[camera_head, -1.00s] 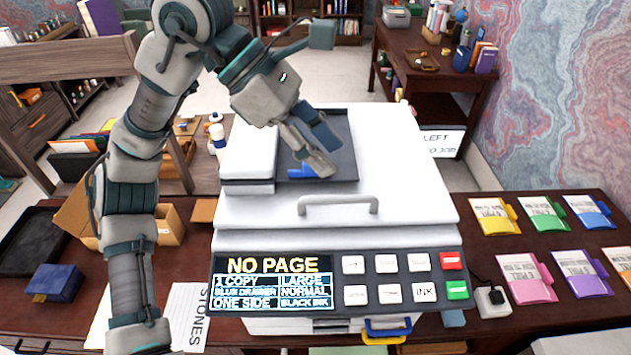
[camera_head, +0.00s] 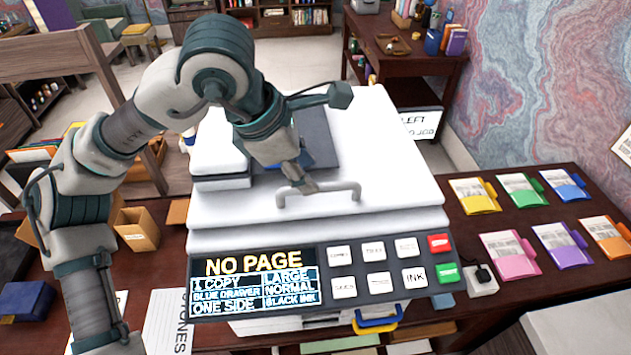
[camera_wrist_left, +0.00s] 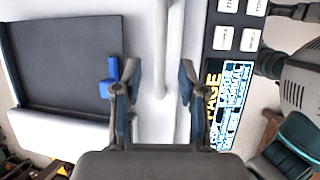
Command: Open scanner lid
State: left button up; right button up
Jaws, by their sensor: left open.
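The scanner lid (camera_head: 395,165) is a white flat cover, lying shut on the machine. Its pale bar handle (camera_head: 345,189) stands at the front edge, above the control panel. My left gripper (camera_head: 306,185) is over the handle, pointing down, and hides part of it. In the left wrist view, my left gripper (camera_wrist_left: 158,90) is open. The handle (camera_wrist_left: 162,55) runs between its two spread fingers, and I see clear gaps on both sides. My right gripper is not in view.
The control panel (camera_head: 330,263) reads "NO PAGE" and has several buttons. A dark tray (camera_wrist_left: 65,60) with a blue piece is on the lid's top. Coloured folders (camera_head: 475,197) lie on the desk at right. An open cardboard box (camera_head: 136,230) stands at left.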

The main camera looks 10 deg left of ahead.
pick_arm(q)
jog(key=f, duration=0.1)
jog(key=w+f, duration=0.1)
jog(key=f, duration=0.1)
jog(key=shift+d+f, duration=0.1)
jog(key=shift+f, duration=0.1)
jog(key=shift+w+d+f, duration=0.1)
jog(key=shift+d+f, duration=0.05)
jog(key=shift+d, duration=0.5)
jog(key=c, duration=0.7)
grip_shut()
